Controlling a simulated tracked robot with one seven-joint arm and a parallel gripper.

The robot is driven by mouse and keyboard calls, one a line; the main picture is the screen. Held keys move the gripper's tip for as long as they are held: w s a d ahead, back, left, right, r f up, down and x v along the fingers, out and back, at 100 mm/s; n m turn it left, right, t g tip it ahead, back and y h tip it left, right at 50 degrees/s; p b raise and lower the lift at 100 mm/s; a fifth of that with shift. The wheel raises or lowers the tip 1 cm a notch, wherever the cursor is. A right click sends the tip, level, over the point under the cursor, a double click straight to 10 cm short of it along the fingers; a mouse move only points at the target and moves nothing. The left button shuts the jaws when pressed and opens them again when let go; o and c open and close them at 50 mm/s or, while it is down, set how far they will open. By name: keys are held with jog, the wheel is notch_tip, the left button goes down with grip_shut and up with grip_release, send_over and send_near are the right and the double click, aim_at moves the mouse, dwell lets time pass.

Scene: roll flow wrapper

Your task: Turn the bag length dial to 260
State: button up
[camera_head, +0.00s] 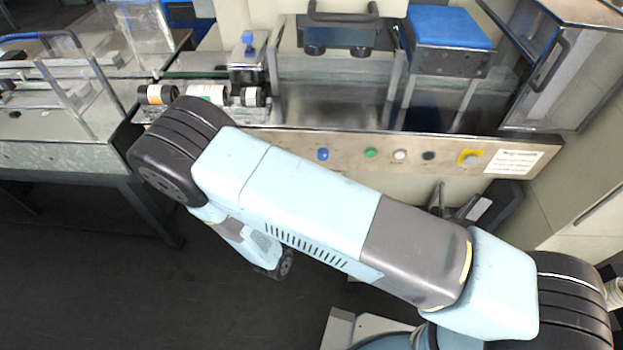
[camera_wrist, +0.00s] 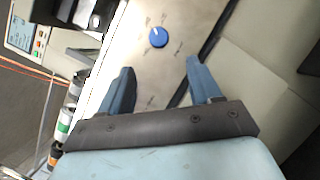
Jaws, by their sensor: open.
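The dial (camera_wrist: 158,37) is a round blue knob with a small white pointer mark, on a metal panel. Markings on the panel around it are too small to read. The same blue knob (camera_head: 322,155) shows on the front panel in the head view, above my arm. In the wrist view my gripper (camera_wrist: 159,66) is open, its two blue-grey fingers wide apart and empty. The knob lies beyond the fingertips, roughly centred between them, and is not touched. In the head view I cannot make out the gripper's fingers.
Along the front panel (camera_head: 300,141) sit a green button (camera_head: 371,153), a white button (camera_head: 400,155), a black knob (camera_head: 428,156) and a yellow-backed switch (camera_head: 470,157). Rollers (camera_head: 205,92) stand at the left. A screen with buttons (camera_wrist: 35,32) shows in the wrist view.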

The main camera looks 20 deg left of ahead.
jog(key=shift+v, duration=1.5)
